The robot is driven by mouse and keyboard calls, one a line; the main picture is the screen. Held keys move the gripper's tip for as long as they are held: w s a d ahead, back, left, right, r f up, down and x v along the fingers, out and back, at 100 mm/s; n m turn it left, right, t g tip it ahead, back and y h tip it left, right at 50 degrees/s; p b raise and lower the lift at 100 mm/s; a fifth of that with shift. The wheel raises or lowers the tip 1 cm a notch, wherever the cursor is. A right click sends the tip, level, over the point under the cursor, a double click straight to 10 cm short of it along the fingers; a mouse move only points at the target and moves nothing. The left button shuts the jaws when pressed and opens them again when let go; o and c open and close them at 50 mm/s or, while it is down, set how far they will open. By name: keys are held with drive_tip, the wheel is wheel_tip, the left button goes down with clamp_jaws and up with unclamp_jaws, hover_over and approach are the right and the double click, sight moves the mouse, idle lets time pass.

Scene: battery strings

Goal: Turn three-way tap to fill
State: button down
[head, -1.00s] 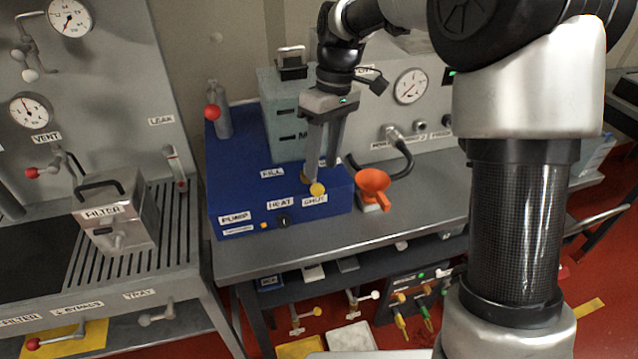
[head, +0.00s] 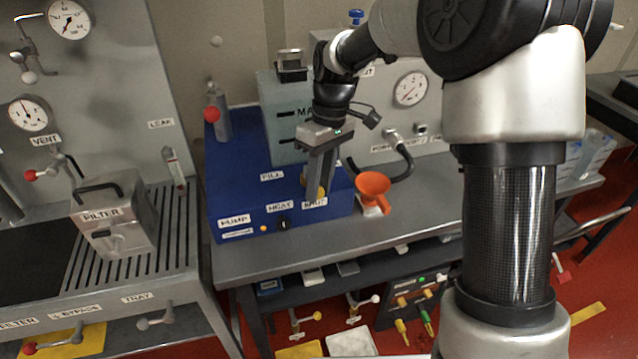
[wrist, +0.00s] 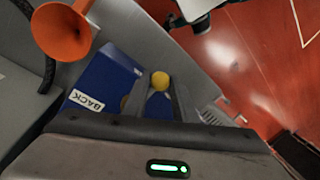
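The three-way tap is on the blue box (head: 240,195), and its yellow ball knob (head: 320,193) shows near the box's front right top edge. A "FILL" label (head: 272,175) is on the box top, and a label that seems to read "SHUT" (head: 314,203) is by the knob. My gripper (head: 318,188) points down over the tap and hides most of its body. In the wrist view my gripper's fingers (wrist: 158,98) are apart, with the yellow knob (wrist: 160,81) in line with the gap between them. I cannot tell whether either finger touches it. A "BACK" label (wrist: 87,100) also shows.
An orange funnel (head: 372,187) stands right of the blue box, by a black hose (head: 395,170). A grey-green tank (head: 285,115) stands behind the tap. A metal filter box (head: 115,225) is on the left bench. Bare bench (head: 420,200) lies to the right.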

drive_tip(key=shift+a, duration=0.15)
drive_tip(key=shift+s+a+m, duration=0.2)
drive_tip(key=shift+a+m, duration=0.55)
drive_tip(key=shift+m, duration=0.55)
drive_tip(key=shift+w+a+m+t+y+p, duration=0.2)
drive_tip(key=shift+a+m, duration=0.55)
drive_tip(key=shift+m, duration=0.5)
drive_tip(key=shift+w+a+m+t+y+p, duration=0.15)
drive_tip(key=shift+a+m+t+p, duration=0.15)
drive_tip(key=shift+a+m, duration=0.7)
drive_tip(key=shift+w+a+m+t+y+p, duration=0.1)
drive_tip(key=shift+w+a+m+t+p, duration=0.3)
drive_tip(key=shift+m, duration=1.05)
drive_tip(key=shift+s+a, duration=0.15)
drive_tip(key=c, duration=1.5)
unclamp_jaws()
drive_tip(key=shift+o, duration=0.2)
drive_tip(key=shift+r, duration=0.1)
